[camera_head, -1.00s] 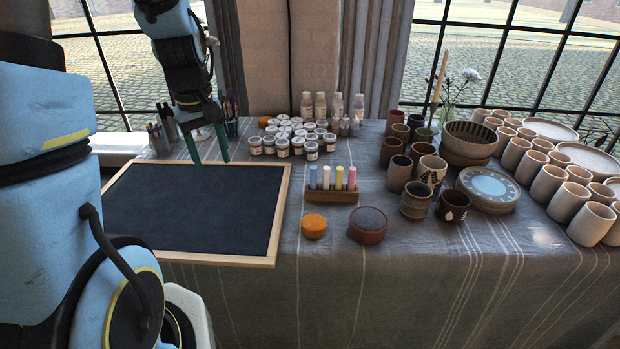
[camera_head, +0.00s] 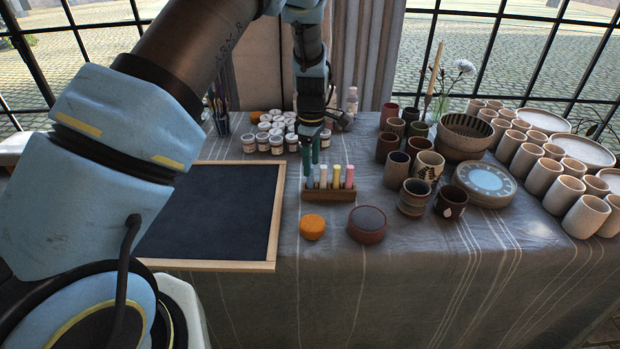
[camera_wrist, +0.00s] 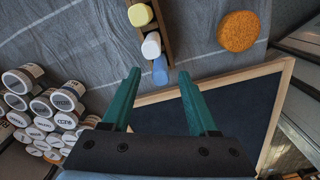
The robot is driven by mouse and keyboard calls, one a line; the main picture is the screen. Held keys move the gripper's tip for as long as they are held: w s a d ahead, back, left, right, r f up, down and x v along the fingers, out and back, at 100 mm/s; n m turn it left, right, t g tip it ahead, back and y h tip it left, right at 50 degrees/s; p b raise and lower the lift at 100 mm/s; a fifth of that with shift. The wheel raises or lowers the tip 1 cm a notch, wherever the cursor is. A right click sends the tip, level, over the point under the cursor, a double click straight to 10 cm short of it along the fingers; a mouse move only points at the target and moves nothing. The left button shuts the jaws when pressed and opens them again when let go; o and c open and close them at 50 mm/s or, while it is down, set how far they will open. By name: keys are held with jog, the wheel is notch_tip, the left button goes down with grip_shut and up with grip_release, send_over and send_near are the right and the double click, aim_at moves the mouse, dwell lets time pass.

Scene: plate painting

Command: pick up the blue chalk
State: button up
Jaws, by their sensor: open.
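The blue chalk (camera_wrist: 160,72) stands at the end of a row of chalks in the wooden holder (camera_head: 330,195). In the wrist view it is ahead of my gripper (camera_wrist: 158,82), in line with the gap between the green fingers. In the head view my gripper (camera_head: 311,166) points down at the left end of the holder, and the blue chalk there is mostly hidden by the fingers.
A framed blackboard (camera_head: 215,215) lies left of the holder. An orange sponge (camera_head: 312,227) and a dark red round pot (camera_head: 367,224) are in front of it. Paint jars (camera_head: 277,144) stand behind, and several cups (camera_head: 397,168) stand to the right.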

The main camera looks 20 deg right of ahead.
aim_at(310, 180)
jog(key=shift+w+a+f+p, duration=0.1)
jog(key=shift+f+p, duration=0.6)
jog(key=shift+f, duration=0.7)
jog(key=shift+a+f+p, duration=0.1)
jog(key=shift+f+p, duration=0.55)
jog(key=shift+f, duration=0.75)
jog(key=shift+c, duration=0.3)
grip_shut()
